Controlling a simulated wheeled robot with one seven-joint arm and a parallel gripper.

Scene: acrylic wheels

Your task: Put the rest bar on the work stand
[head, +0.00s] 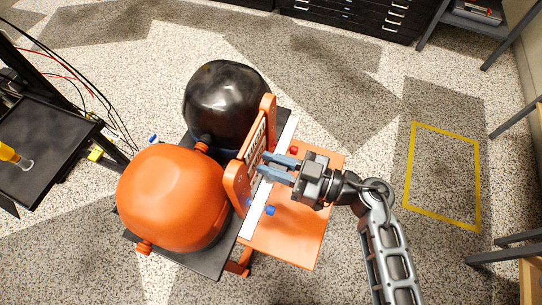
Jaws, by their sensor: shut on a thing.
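My gripper (262,164) reaches in from the right, over the white strip. Its two blue-grey fingers are close together at the middle of the orange piece, shut on it. The exact grip at the fingertips is too small to see. The work stand appears to be the low stand with an orange top (298,236) and a black plate (208,262). I cannot tell whether the orange piece rests on it.
Small blue and red knobs lie around the strip. A black cart (42,150) with cables stands at left, drawers (350,14) at the back. Floor inside a yellow outline (441,180) is clear.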

